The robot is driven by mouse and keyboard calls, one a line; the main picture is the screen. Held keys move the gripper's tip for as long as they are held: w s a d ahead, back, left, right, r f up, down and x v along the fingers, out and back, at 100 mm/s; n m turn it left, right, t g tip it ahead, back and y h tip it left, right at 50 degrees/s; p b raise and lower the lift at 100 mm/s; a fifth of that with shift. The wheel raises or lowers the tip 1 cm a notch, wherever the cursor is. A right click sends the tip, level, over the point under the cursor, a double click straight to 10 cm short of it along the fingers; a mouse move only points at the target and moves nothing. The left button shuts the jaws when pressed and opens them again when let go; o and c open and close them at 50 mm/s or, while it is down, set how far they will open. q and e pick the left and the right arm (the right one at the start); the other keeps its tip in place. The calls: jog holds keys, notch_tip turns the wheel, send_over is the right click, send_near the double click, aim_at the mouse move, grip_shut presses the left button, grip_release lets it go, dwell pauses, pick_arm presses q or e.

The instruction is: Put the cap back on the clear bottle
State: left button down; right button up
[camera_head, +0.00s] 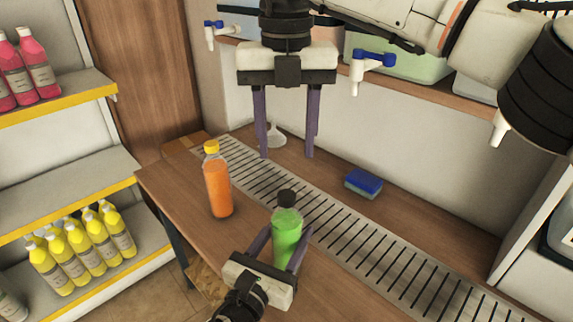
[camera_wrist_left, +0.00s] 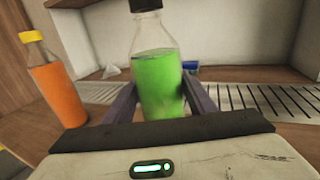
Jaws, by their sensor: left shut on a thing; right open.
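The clear bottle (camera_head: 286,238) holds green liquid and stands upright at the front of the wooden counter. A black cap (camera_head: 287,197) sits on its neck; whether it is screwed down I cannot tell. In the left wrist view the bottle (camera_wrist_left: 160,85) fills the middle and its cap (camera_wrist_left: 146,4) is cut by the top edge. My left gripper (camera_head: 284,237) is shut on the bottle's body, one finger on each side. My right gripper (camera_head: 287,155) is open and empty, pointing down above the counter, beyond the bottle and apart from it.
An orange bottle (camera_head: 217,187) with a yellow cap stands left of the clear bottle. A slotted metal drain strip (camera_head: 330,235) runs along the counter. A blue sponge (camera_head: 363,183) and a white funnel (camera_head: 275,137) lie behind. Drums with taps (camera_head: 373,60) sit on the shelf above.

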aim_at(279, 248)
notch_tip(279, 248, up, 2)
jog(key=shift+r, duration=0.1)
pick_arm(q)
jog(key=c, duration=0.7)
grip_release()
jog(key=v, duration=0.9)
jog(key=shift+f+b, duration=0.1)
jog(key=shift+b, duration=0.2)
jog(key=shift+s+a, duration=0.3)
jog(key=shift+s, duration=0.3)
pick_arm(e)
jog(key=shift+f, duration=0.4)
